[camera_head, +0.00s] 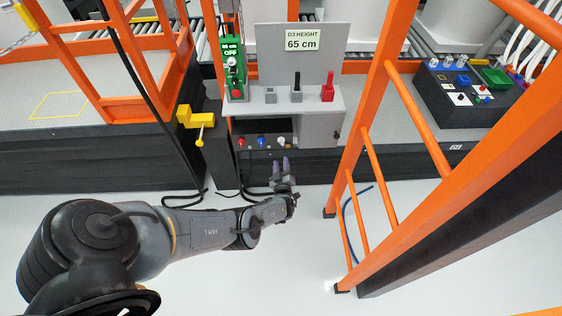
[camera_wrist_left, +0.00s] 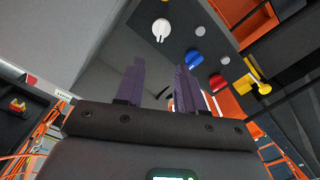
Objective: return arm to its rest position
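My left arm (camera_head: 190,238) reaches in from the lower left of the head view. My left gripper (camera_head: 281,164) is in front of the control cabinet, below its row of knobs. Its two purple fingers point toward the cabinet and stand apart with nothing between them. In the left wrist view the same gripper (camera_wrist_left: 160,78) shows a clear gap between the fingers. The cabinet's white knob (camera_wrist_left: 161,29), blue knob (camera_wrist_left: 194,58) and red knob (camera_wrist_left: 217,82) lie beyond the fingertips, apart from them. My right gripper is not in view.
The grey control cabinet (camera_head: 318,128) has a "D3 HEIGHT 65 cm" sign (camera_head: 303,38), black and red levers, and a green OFF panel (camera_head: 234,68). A yellow handle (camera_head: 198,120) is at its left. An orange ladder (camera_head: 372,150) stands right of the gripper. Floor below is mostly clear.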

